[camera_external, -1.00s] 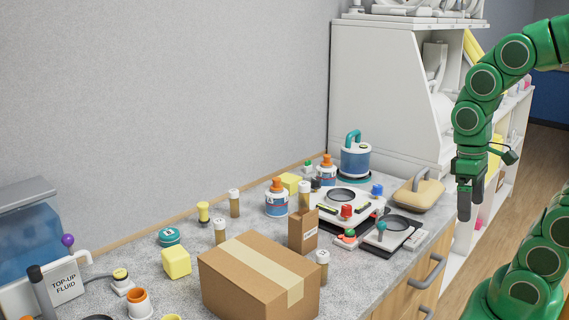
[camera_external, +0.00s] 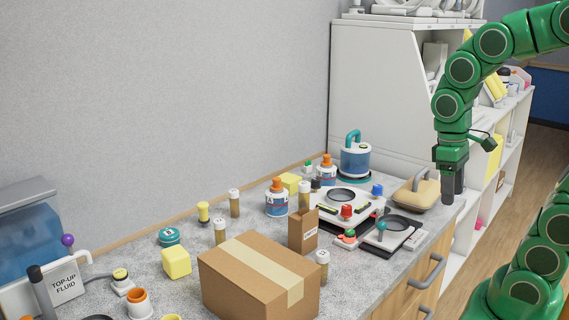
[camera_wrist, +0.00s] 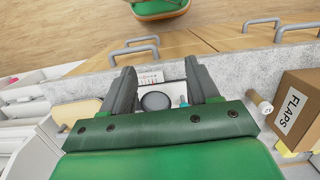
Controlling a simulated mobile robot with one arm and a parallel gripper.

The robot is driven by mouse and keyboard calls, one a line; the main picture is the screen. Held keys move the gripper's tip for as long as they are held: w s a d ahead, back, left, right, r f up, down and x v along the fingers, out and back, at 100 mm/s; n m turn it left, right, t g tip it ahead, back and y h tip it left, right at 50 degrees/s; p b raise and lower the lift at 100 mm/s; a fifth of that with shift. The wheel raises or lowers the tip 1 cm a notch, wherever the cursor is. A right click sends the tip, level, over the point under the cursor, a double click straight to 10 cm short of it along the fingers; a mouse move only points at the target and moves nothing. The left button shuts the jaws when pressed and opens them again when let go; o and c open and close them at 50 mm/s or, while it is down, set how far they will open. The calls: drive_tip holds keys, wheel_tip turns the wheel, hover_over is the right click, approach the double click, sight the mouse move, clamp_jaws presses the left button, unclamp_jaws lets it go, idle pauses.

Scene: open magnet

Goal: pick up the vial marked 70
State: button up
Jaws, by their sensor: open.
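One vial also shows in the wrist view (camera_wrist: 260,102), beside a box lettered FLAPS. My gripper (camera_external: 453,184) is open and empty, pointing down near the counter's right end, apart from the vials. Its two fingers show in the wrist view (camera_wrist: 161,80).
A large cardboard box (camera_external: 252,277) and a small carton (camera_external: 303,232) stand among the vials. A white device with a round dark plate (camera_external: 342,195), a tan case (camera_external: 418,194) and a blue-white canister (camera_external: 355,160) occupy the right end. Drawer handles (camera_external: 432,272) protrude in front.

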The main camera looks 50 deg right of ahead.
drive_tip(key=w+a+r, duration=0.1)
drive_tip(key=w+r, duration=0.1)
drive_tip(key=w, duration=0.6)
drive_tip(key=w+a+r, duration=0.1)
drive_tip(key=w+r, duration=0.1)
drive_tip(key=w, duration=0.6)
drive_tip(key=n+t, duration=0.2)
drive_tip(key=n, duration=0.1)
hover_over(233, 208)
drive_tip(key=w+d, duration=0.1)
wheel_tip(233, 208, down, 14)
drive_tip(key=shift+w+r, duration=0.1)
drive_tip(key=shift+w, duration=0.05)
drive_tip(key=shift+w+a+f, duration=0.1)
drive_tip(key=shift+w+f, duration=0.05)
drive_tip(key=shift+f, duration=0.3)
drive_tip(key=shift+s+f, duration=0.15)
drive_tip(key=shift+f, duration=1.7)
drive_tip(key=shift+s+f, duration=0.1)
drive_tip(key=shift+f, duration=1.7)
clamp_jaws()
